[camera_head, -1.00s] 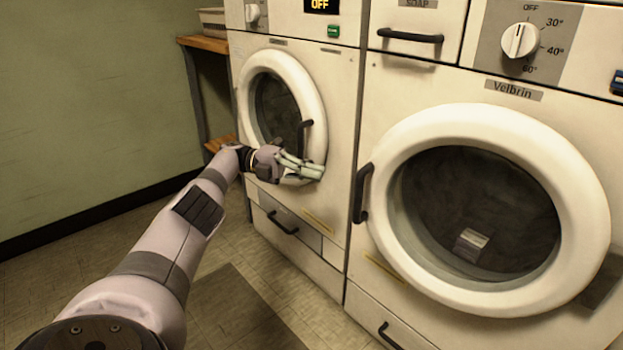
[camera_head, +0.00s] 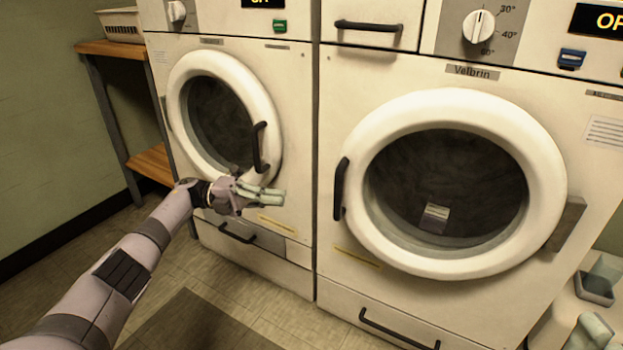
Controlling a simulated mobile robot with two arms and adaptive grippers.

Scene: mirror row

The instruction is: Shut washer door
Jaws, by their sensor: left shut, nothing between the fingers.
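Two cream front-loading machines stand side by side. The right machine, labelled Velbrin and with a temperature dial, has a round white door (camera_head: 370,240) with a dark handle (camera_head: 341,188) on its left. The left machine has a smaller round door (camera_head: 178,112) with its handle (camera_head: 260,148) on the right. I cannot tell whether either door is fully latched. My left gripper (camera_head: 277,196) is shut and empty, in front of the left machine below its door handle.
A wooden shelf unit (camera_head: 108,48) with a basket (camera_head: 120,24) stands left of the machines. Drawers with dark handles (camera_head: 238,233) (camera_head: 398,335) lie under the doors. A white surface (camera_head: 563,312) is at the lower right. The floor in front has a dark mat (camera_head: 195,325).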

